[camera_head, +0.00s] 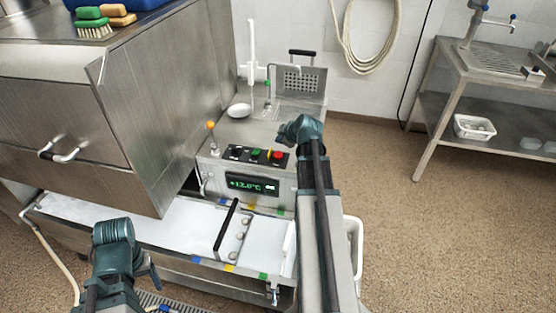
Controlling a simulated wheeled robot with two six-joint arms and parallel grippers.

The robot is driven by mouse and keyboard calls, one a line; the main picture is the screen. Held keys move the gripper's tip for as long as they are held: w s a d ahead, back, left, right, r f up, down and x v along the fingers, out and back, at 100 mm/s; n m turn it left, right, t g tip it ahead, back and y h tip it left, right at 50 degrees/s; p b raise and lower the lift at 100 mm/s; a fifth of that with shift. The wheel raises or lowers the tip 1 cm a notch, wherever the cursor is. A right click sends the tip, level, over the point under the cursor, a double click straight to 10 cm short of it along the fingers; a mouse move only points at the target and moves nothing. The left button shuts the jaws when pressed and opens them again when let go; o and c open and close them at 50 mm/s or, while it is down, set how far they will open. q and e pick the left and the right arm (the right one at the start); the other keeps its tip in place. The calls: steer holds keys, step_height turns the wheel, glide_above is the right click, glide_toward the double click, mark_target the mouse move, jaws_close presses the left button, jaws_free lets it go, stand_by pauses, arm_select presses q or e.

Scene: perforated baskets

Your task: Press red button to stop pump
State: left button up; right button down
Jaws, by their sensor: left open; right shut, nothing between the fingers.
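The red button (278,155) is at the right end of a black button strip on top of a steel control box (215,170). A green button (255,152) and a black knob (236,150) sit to its left. A green-lit display (252,184) on the box front reads about +12.0°C. My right gripper (287,131) is shut and empty, just above and right of the red button; I cannot tell whether it touches anything. My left gripper (148,272) is open and empty at the lower left, in front of the steel trough, away from the buttons.
A large steel cabinet (95,100) stands at the left, with brushes (92,22) on top. A steel trough (175,225) with a black handle runs below the box. A steel table (490,64) with a white basket (474,127) is at the right. Brown floor between is clear.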

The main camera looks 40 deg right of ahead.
mark_target(281, 155)
steer(key=shift+f+b, duration=1.45)
steer(key=shift+f, duration=0.55)
stand_by(0.4)
steer(key=shift+f+b, duration=0.35)
steer(key=shift+b, duration=0.05)
steer(key=shift+s+a+f, duration=0.1)
steer(key=shift+f, duration=0.1)
stand_by(0.4)
steer(key=shift+f+b, duration=0.35)
steer(key=shift+b, duration=0.25)
steer(key=shift+d+r, duration=0.1)
steer(key=shift+d, duration=0.1)
